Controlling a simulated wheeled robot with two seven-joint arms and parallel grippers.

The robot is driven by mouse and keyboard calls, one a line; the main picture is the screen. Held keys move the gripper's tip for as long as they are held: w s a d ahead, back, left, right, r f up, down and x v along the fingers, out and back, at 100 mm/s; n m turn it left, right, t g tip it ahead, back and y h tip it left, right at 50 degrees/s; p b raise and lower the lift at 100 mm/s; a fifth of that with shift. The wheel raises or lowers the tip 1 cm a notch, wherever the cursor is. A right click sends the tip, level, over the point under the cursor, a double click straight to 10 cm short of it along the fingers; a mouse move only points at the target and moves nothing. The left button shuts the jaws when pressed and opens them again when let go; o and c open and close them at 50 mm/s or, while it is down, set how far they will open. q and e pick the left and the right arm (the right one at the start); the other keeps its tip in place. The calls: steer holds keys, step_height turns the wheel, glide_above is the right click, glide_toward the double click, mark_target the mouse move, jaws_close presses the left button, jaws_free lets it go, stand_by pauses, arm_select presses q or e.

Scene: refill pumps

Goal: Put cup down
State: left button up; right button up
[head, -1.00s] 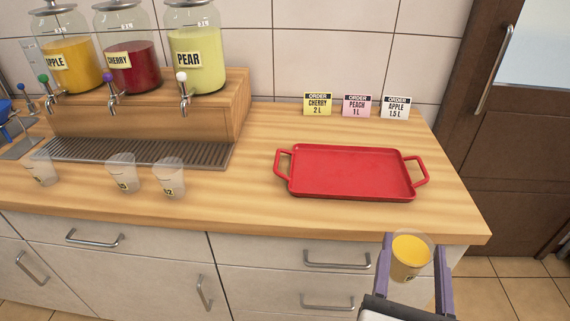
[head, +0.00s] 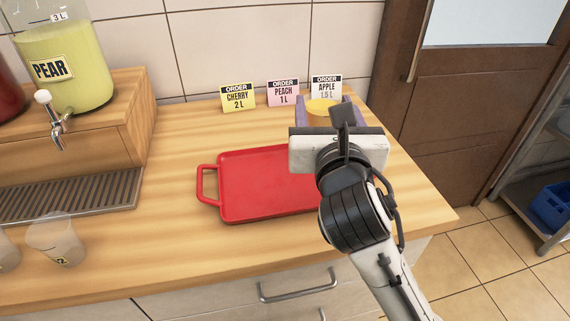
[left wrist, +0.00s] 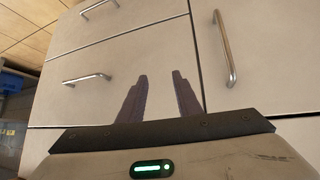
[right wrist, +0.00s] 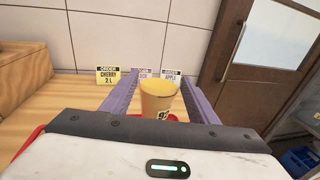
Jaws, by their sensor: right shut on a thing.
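My right gripper (head: 325,106) is shut on a clear cup of yellow-orange liquid (head: 321,107), with my arm reaching in over the counter. In the right wrist view the cup (right wrist: 158,103) stands upright between the purple fingers. The red tray (head: 250,208) lies on the counter, its right part hidden behind my arm. Red shows just below the cup in the right wrist view; whether the cup touches the tray I cannot tell. My left gripper (left wrist: 160,78) is open and empty, facing the drawer fronts.
An empty cup (head: 55,240) stands at the left, below the pear dispenser (head: 60,65) and drip grate (head: 70,195). Bare counter lies in front of the tray.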

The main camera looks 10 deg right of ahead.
steer(key=f, duration=0.1)
steer(key=f+b, duration=0.1)
steer(key=f, duration=0.2)
steer(key=shift+w+d+f+b, duration=0.25)
steer(key=shift+d+f+b, duration=0.05)
steer(key=shift+f+b, duration=0.1)
steer(key=shift+f, duration=0.6)
step_height(320, 180, down, 4)
steer(key=shift+r+b, duration=0.25)
steer(key=shift+b, duration=0.5)
steer(key=shift+r, duration=0.1)
steer(key=shift+f, duration=0.25)
steer(key=o, duration=1.2)
steer(key=shift+o, duration=0.2)
